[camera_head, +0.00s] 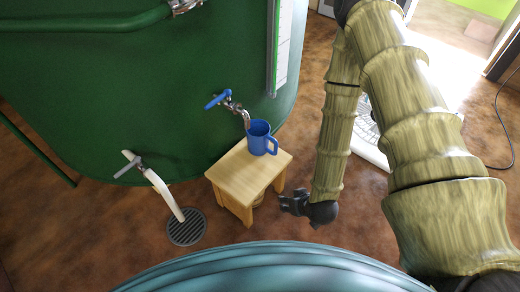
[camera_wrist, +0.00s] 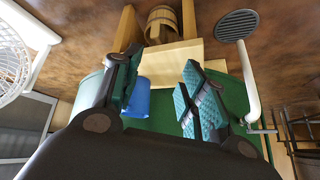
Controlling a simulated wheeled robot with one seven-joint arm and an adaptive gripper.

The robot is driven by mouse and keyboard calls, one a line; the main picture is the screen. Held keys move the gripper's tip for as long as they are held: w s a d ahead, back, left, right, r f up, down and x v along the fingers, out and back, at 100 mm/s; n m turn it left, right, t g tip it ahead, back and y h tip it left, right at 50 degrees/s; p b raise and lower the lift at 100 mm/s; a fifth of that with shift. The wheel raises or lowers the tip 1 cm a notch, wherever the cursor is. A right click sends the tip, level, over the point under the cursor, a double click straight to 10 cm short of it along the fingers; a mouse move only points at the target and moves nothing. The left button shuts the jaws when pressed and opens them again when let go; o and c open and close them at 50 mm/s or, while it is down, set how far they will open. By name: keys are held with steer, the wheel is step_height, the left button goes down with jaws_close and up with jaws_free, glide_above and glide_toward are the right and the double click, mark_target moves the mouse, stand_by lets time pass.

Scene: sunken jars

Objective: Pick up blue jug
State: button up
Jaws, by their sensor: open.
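The blue jug (camera_head: 258,138) stands upright on a small wooden stool (camera_head: 239,178), under a blue-handled tap (camera_head: 226,101) on the green tank. Its handle points right in the head view. My gripper (camera_head: 290,203) is right of the stool and apart from the jug, lower in the picture. In the wrist view my gripper (camera_wrist: 160,60) has its two padded fingers spread, with nothing held. The jug (camera_wrist: 140,100) shows beyond them, partly hidden by the left finger. The stool (camera_wrist: 190,52) is there too, its top seen edge-on.
A large green tank (camera_head: 130,90) stands behind the stool. A white pipe (camera_head: 164,194) drops to a round floor drain (camera_head: 187,228) at left. A small barrel (camera_wrist: 163,22) sits under the stool. A white fan (camera_head: 368,125) stands behind my arm.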

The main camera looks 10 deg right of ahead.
steer(key=w+f+t+b, duration=0.5)
steer(key=w+f+b, duration=0.3)
steer(key=w+b, duration=0.5)
steer(key=t+b, duration=0.6)
steer(key=b, duration=1.3)
glide_toward(276, 150)
step_height(276, 150, down, 2)
steer(key=w, duration=0.1)
steer(key=shift+h, duration=0.3)
steer(key=shift+w+a+f+b, duration=0.15)
steer(key=shift+w+b, duration=0.5)
steer(key=shift+w, duration=0.9)
steer(key=shift+w+a+f+b, duration=0.15)
steer(key=shift+w+b, duration=0.5)
steer(key=shift+w, duration=0.85)
steer(key=shift+w+a+r+b, duration=0.1)
steer(key=shift+w+r+b, duration=0.1)
steer(key=shift+w+b, duration=0.6)
steer(key=shift+w+r+b, duration=0.2)
steer(key=shift+w+b, duration=0.05)
steer(key=shift+w, duration=0.9)
jaws_close()
